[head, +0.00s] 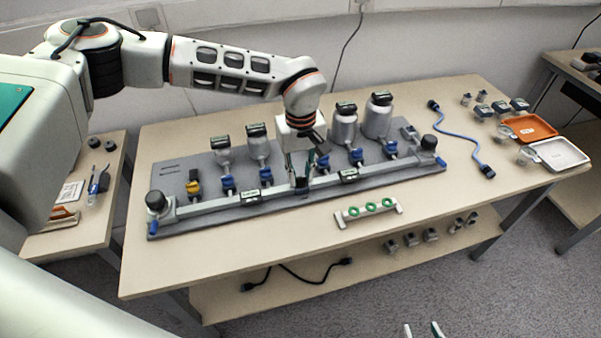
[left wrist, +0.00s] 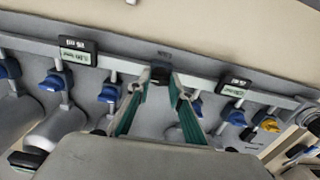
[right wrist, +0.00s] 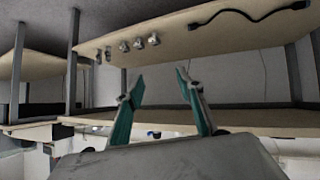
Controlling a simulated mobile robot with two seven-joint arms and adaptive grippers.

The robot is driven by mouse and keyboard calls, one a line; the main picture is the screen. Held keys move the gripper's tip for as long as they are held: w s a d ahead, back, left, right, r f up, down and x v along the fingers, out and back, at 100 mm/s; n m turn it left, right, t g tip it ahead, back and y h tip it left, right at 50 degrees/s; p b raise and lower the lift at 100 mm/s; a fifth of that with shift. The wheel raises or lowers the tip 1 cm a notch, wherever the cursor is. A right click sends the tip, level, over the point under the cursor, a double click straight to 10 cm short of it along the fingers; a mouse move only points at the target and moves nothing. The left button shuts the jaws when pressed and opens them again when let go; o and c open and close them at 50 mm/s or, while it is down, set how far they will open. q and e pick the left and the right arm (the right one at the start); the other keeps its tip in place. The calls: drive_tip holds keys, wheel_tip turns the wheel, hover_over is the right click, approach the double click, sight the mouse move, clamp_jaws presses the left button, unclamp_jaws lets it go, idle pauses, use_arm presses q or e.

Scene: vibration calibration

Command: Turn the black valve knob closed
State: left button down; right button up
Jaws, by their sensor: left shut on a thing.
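The black valve knob (head: 302,186) sits near the middle of the long grey manifold bar on the table. In the left wrist view the black knob (left wrist: 160,75) is between the fingertips. My left gripper (head: 301,176) reaches down from above and is shut on the knob; its fingertips (left wrist: 160,82) are at the knob's two sides. The fingers and arm hide part of the knob in the head view, and its exact angle is hard to tell. My right gripper (head: 424,330) is at the bottom edge of the head view, away from the table, open and empty; its fingers (right wrist: 157,78) stand apart.
Blue-handled valves (head: 228,184) and one yellow-handled valve (head: 193,187) line the grey panel (head: 170,172). Silver canisters (head: 378,120) stand behind. A rack with green rings (head: 369,211) is in front. A blue cable (head: 468,150) and an orange tray (head: 530,128) lie at right.

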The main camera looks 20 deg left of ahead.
use_arm(q)
drive_tip(key=shift+r+n+p, duration=0.15)
drive_tip(key=shift+n+p, duration=0.45)
drive_tip(key=shift+n, duration=0.6)
drive_tip(key=shift+n+p, duration=0.85)
drive_tip(key=shift+n, duration=0.05)
drive_tip(key=shift+n+p, duration=0.45)
drive_tip(key=shift+n, duration=0.35)
drive_tip(key=n+p, duration=0.2)
drive_tip(key=n, duration=0.3)
drive_tip(key=shift+n, duration=0.3)
drive_tip(key=n+p, duration=0.1)
drive_tip(key=n, duration=0.1)
drive_tip(key=shift+n, duration=0.3)
drive_tip(key=shift+n+p, duration=0.3)
drive_tip(key=shift+n, duration=1.6)
